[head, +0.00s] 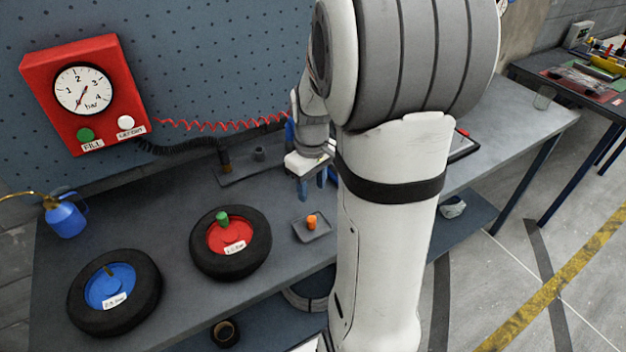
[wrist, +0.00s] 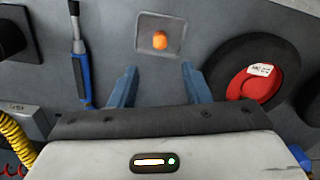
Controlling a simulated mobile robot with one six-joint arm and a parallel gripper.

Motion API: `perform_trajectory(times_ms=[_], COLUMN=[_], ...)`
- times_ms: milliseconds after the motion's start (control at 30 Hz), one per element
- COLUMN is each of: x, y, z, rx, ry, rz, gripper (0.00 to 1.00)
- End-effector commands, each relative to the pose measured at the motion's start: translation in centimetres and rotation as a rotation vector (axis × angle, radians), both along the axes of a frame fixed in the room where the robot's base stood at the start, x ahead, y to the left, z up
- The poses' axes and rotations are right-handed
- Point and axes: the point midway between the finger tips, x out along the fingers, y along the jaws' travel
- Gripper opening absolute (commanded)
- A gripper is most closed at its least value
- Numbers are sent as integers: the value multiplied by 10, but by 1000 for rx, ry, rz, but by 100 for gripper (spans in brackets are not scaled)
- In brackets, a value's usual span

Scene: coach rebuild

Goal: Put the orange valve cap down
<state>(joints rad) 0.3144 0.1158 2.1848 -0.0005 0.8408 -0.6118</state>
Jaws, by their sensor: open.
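The orange valve cap (head: 312,221) stands in a small grey tray (head: 325,234) on the workbench, right of the red-hubbed wheel. In the wrist view the cap (wrist: 160,40) sits near the middle of the tray (wrist: 142,47). My gripper (head: 326,184) is above the bench, behind the tray in the head view. In the wrist view its two blue fingers (wrist: 159,84) are apart with nothing between them. The cap is beyond the fingertips and clear of them.
A wheel with a red hub (head: 229,255) and green cap (head: 222,218) lies left of the tray. A blue-hubbed wheel (head: 106,288) lies further left. A blue oil can (head: 65,217) stands at the back left. A blue-handled tool (wrist: 81,70) lies beside the gripper.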

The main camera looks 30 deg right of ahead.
Motion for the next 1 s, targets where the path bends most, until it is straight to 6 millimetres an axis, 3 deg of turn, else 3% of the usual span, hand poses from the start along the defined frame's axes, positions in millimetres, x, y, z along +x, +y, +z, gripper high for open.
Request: perform_trajectory(times_ms=[167,267,367,600,800,1000], x=[-1,-8,-24,-83,-118,-127], y=[2,14,36,93,116,118], z=[16,29,47,82,90,91], rx=[-1,-8,-15,0,30,40], ry=[-6,-26,-70,-200,-266,-282], rz=[-3,-20,-60,-193,-271,-298], gripper=[43,43,43,43,43,43])
